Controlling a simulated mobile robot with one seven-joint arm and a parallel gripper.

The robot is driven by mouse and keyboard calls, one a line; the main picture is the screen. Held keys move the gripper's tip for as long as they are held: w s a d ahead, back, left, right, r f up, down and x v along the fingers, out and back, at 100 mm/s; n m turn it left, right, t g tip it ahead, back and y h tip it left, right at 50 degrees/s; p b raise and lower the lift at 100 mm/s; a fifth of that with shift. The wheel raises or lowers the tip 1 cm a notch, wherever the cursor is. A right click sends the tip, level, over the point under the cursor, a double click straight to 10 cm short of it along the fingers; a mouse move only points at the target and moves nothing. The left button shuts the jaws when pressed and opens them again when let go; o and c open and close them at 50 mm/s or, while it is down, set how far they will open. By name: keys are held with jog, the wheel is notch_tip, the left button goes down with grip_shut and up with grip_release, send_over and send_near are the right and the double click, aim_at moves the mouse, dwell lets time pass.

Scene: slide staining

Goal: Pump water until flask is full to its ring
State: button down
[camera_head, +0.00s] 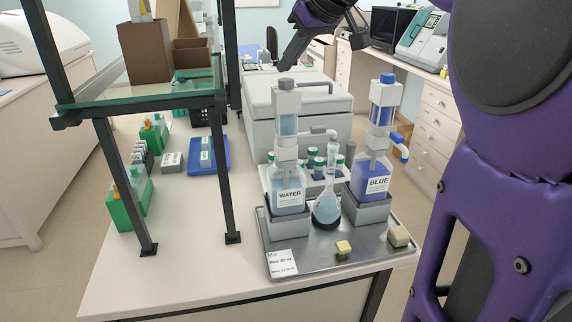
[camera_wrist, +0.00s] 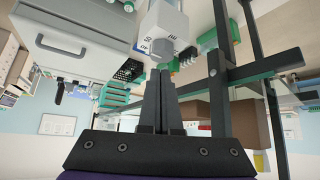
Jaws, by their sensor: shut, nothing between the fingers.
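The water dispenser bottle (camera_head: 288,193), labelled WATER, stands upright in a grey holder on the metal tray. Its pump has a clear cylinder and a grey top cap (camera_head: 286,84). The flask (camera_head: 326,208), round with a narrow neck, stands right of it under the water spout (camera_head: 319,130). Pale blue liquid shows in its bulb; I cannot make out the ring or the exact level. My gripper (camera_head: 282,67) is shut and empty, just above the water pump cap, pointing down. In the wrist view my shut fingers (camera_wrist: 161,72) point at the cap (camera_wrist: 162,50); contact cannot be told.
The blue dispenser bottle (camera_head: 371,180), with its own blue-capped pump, stands right of the flask. The metal tray (camera_head: 318,262) also holds a label card (camera_head: 281,263) and small blocks. A dark shelf frame (camera_head: 224,170) rises at left. A large grey machine (camera_head: 262,110) stands behind.

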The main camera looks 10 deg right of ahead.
aim_at(291, 86)
jog(key=shift+f, duration=0.15)
dwell(0.3)
jog(key=shift+f+b, duration=2.3)
jog(key=shift+f, duration=0.35)
jog(key=shift+r+p, duration=2.15)
jog(key=shift+r, duration=0.6)
jog(key=shift+f, duration=0.1)
jog(key=shift+f+b, duration=2.25)
jog(key=shift+f, duration=0.5)
jog(key=shift+r+p, duration=2.1)
jog(key=shift+r, duration=0.65)
